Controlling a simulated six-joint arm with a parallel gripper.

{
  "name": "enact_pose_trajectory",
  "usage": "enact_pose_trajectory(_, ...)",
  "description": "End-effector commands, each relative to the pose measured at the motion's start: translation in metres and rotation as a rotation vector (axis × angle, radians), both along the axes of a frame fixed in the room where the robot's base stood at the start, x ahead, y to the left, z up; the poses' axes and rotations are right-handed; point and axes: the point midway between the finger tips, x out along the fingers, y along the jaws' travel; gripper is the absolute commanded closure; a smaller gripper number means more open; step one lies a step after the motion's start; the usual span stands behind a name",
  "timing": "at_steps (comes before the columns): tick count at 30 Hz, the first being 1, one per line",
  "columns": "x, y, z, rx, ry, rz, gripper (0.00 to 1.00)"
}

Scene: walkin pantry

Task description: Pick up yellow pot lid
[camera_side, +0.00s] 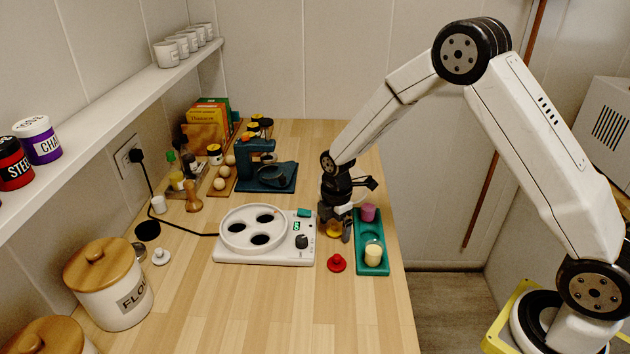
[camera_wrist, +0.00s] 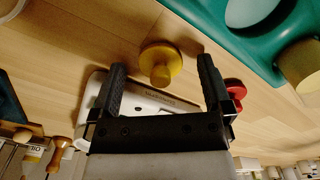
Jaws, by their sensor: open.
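The yellow pot lid (camera_wrist: 161,62) is a round disc with a knob on top. It lies on the wooden counter, and in the wrist view it shows between my two finger tips, not touching either. In the side view the yellow lid (camera_side: 334,230) shows low between my fingers. My gripper (camera_side: 335,226) points down over it, beside the white appliance and the teal tray. My gripper (camera_wrist: 162,66) is open and empty. The side view does not show clearly how far the finger tips are above the counter.
A red lid (camera_side: 336,263) lies just in front of my gripper. The teal tray (camera_side: 372,266) at right holds a pink and a cream cup. The white appliance (camera_side: 225,253) with a ring of holes stands close at left. The front counter is clear.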

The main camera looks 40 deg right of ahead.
Motion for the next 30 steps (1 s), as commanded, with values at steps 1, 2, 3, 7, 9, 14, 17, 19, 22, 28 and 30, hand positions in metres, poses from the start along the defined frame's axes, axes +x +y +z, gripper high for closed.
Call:
enact_pose_trajectory(1, 0.0001, 0.0000, 0.0001, 0.000, 0.000, 0.000, 0.00)
enact_pose_trajectory(2, 0.0001, 0.0000, 0.0001, 0.000, 0.000, 0.000, 0.00)
enact_pose_trajectory(3, 0.0001, 0.0000, 0.0001, 0.000, 0.000, 0.000, 0.00)
enact_pose_trajectory(7, 0.0000, 0.0000, 0.0002, 0.000, 0.000, 0.000, 0.00)
enact_pose_trajectory(9, 0.0000, 0.0000, 0.0003, 0.000, 0.000, 0.000, 0.00)
enact_pose_trajectory(14, 0.0000, 0.0000, 0.0004, 0.000, 0.000, 0.000, 0.19)
enact_pose_trajectory(17, 0.0000, 0.0000, 0.0004, 0.000, 0.000, 0.000, 0.51)
enact_pose_trajectory(19, 0.0000, 0.0000, 0.0004, 0.000, 0.000, 0.000, 0.73)
enact_pose_trajectory(22, 0.0000, 0.0000, 0.0004, 0.000, 0.000, 0.000, 0.95)
enact_pose_trajectory(28, 0.0000, 0.0000, 0.0004, 0.000, 0.000, 0.000, 0.95)
enact_pose_trajectory(30, 0.0000, 0.0000, 0.0008, 0.000, 0.000, 0.000, 0.95)
